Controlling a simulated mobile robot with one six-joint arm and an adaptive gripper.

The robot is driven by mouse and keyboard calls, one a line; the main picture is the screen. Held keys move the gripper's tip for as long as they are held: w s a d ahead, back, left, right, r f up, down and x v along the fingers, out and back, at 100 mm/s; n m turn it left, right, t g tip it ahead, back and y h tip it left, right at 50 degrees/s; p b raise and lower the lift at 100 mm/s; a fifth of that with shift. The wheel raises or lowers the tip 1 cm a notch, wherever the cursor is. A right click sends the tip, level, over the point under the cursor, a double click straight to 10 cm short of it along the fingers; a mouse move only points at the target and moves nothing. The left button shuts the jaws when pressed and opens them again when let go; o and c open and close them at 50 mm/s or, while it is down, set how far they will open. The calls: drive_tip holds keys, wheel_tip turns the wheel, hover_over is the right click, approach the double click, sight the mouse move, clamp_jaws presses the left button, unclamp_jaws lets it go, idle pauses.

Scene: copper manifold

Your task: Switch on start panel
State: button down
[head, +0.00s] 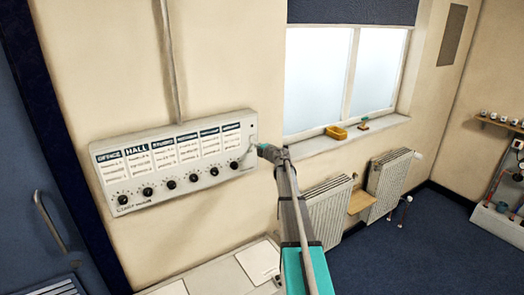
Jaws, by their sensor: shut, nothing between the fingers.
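The start panel (177,159) is a long pale box on the cream wall. It carries a row of labelled cards, one reading HALL, and a row of black knobs below them. A small dark spot shows near its top right corner. My gripper (264,149) is shut and empty at the panel's right end, with its tip close to the panel's right edge. I cannot tell whether the tip touches the panel. A small pale part beside the tip, on the panel's right end, is too small to make out.
A grey conduit (171,65) rises from the panel. A blue door (30,190) stands at left. A white-topped surface (225,275) lies below the panel. To the right are a window sill (345,136) with a yellow tray, radiators (388,185) and open blue floor (425,250).

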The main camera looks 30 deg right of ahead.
drive_tip(key=shift+w, duration=0.65)
drive_tip(key=shift+f, duration=0.1)
drive_tip(key=shift+w, duration=0.25)
drive_tip(key=shift+s+a+f, duration=0.1)
drive_tip(key=shift+s+f, duration=0.05)
drive_tip(key=shift+s, duration=0.25)
drive_tip(key=s+f+b, duration=0.1)
drive_tip(key=s+b, duration=0.1)
drive_tip(key=s, duration=1.1)
drive_tip(key=shift+d+f, duration=0.25)
drive_tip(key=shift+d, duration=0.05)
drive_tip(key=shift+a, duration=0.1)
